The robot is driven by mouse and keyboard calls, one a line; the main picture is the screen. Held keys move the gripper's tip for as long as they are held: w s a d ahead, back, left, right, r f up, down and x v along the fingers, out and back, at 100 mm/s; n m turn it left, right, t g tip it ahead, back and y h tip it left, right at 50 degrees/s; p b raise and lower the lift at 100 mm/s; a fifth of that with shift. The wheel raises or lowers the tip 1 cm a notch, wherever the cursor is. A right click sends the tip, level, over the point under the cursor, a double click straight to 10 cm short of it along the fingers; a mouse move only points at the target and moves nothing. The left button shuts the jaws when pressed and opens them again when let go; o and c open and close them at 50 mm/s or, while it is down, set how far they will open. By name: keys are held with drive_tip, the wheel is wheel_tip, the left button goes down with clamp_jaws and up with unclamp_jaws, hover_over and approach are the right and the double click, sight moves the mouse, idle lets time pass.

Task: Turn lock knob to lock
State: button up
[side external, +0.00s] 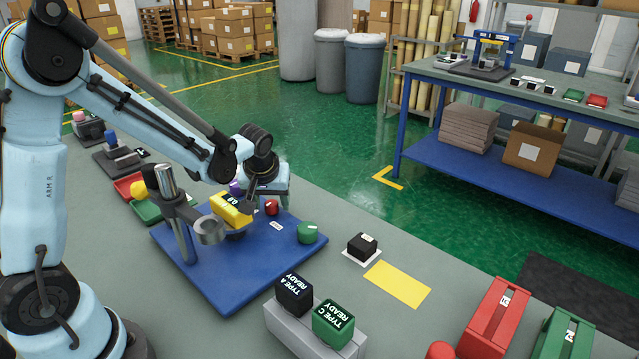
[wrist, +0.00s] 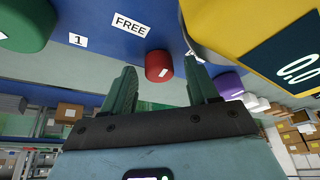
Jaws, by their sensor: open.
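A red knob (side external: 272,207) with a white mark stands on the blue board (side external: 225,284). In the wrist view the red knob (wrist: 158,66) sits beside a label (wrist: 131,24) reading "FREE", and its mark is slanted. My gripper (wrist: 163,78) is open, with one finger to each side of the red knob in that view; I see no contact. In the side view my gripper (side external: 266,197) is just behind and above the knob, its fingertips partly hidden. Another label beyond the knob is mostly hidden.
A green knob (side external: 308,232) and a purple knob (side external: 236,187) flank the red one. A yellow device (side external: 232,208) with a display and a metal post (side external: 176,205) stand close by on the board. A black block (side external: 362,246) lies to the right.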

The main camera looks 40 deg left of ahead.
drive_tip(key=shift+c, duration=0.4)
drive_tip(key=c, duration=1)
drive_tip(key=shift+o, duration=0.2)
drive_tip(key=shift+m+t+h, duration=0.4)
drive_tip(key=shift+m+h, duration=0.3)
drive_tip(key=shift+m, duration=1.6)
drive_tip(key=o, duration=1)
drive_tip(key=shift+o, duration=0.2)
drive_tip(key=shift+s+r, duration=0.1)
drive_tip(key=v, duration=1.2)
